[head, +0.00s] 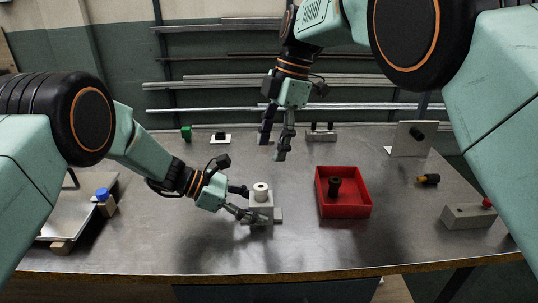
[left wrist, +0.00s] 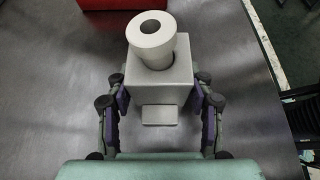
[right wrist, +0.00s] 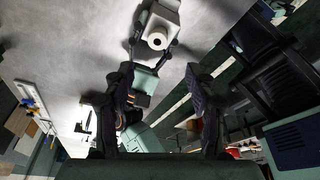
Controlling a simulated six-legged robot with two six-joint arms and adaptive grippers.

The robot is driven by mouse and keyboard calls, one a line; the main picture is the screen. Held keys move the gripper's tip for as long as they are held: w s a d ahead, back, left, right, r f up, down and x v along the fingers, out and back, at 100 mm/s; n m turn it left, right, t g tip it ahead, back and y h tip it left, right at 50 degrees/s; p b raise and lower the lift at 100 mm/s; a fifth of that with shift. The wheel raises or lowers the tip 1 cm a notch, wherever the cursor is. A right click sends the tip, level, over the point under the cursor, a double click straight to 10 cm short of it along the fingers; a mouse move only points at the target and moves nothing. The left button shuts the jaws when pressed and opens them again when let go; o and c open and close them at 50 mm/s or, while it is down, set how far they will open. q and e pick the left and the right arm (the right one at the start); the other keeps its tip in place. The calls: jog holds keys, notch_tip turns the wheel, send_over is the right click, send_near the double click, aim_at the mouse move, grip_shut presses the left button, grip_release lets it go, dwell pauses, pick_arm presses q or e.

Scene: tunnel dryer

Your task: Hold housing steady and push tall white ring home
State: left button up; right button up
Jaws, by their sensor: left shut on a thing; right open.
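The grey block-shaped housing (head: 262,212) stands on the metal table near its front middle. It also shows in the left wrist view (left wrist: 160,97). My left gripper (head: 246,203) is shut on its two sides. The tall white ring (head: 261,189) stands in the housing's top opening and sticks up well above it. In the left wrist view the ring (left wrist: 150,43) looks off-centre, with a dark gap at its lower right; how deep it sits is hidden. My right gripper (head: 273,147) is open and empty, behind and above the housing. The ring also shows in the right wrist view (right wrist: 156,39).
A red tray (head: 345,211) holding a dark cylindrical part (head: 334,186) stands right of the housing. A grey box with a red button (head: 468,216) and a black-and-orange part (head: 428,179) lie farther right. Small fixtures line the back.

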aim_at(260, 186)
jog(key=shift+r, duration=0.1)
jog(key=shift+c, duration=0.6)
jog(key=shift+f+m, duration=0.25)
jog(key=shift+m, duration=0.05)
jog(key=shift+c, duration=0.7)
jog(key=shift+s+f+m+t, duration=0.2)
jog(key=shift+f+m+t, duration=0.2)
jog(key=shift+f+m, duration=0.6)
jog(key=c, duration=0.5)
jog(key=shift+a+f+m, duration=0.15)
jog(key=shift+f+m, duration=0.1)
jog(key=shift+m, duration=0.15)
jog(key=shift+c, duration=1.3)
jog(key=shift+x, duration=2.7)
grip_shut()
